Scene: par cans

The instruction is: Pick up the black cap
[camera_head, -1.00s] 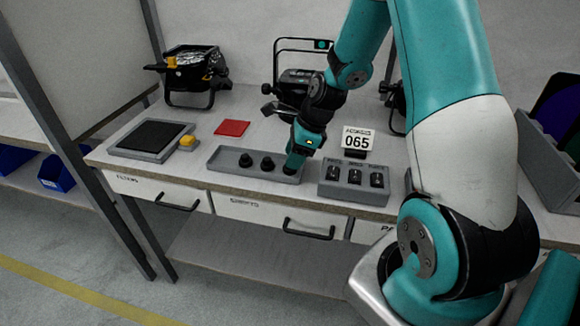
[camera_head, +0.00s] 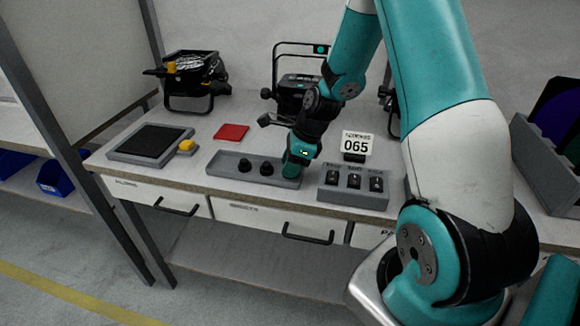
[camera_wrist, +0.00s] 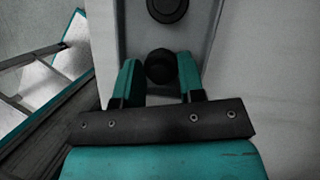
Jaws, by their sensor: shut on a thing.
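In the wrist view a round black cap (camera_wrist: 160,67) sits between the two teal fingers of my gripper (camera_wrist: 158,76), which is shut on it. A second black cap (camera_wrist: 167,8) shows beyond it in the grey tray (camera_wrist: 204,30), cut by the top edge. In the head view my gripper (camera_head: 291,174) points down at the right end of the grey tray (camera_head: 226,172). It hides the cap it holds there. Two black caps, a left one (camera_head: 245,165) and a right one (camera_head: 266,168), stand upright in the tray left of it.
A grey block with several black pieces (camera_head: 354,182) stands close right of the tray, with a 065 sign (camera_head: 357,144) behind. A red square (camera_head: 231,132) and a dark pad (camera_head: 150,140) lie to the left. Black lamps (camera_head: 195,80) stand at the back.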

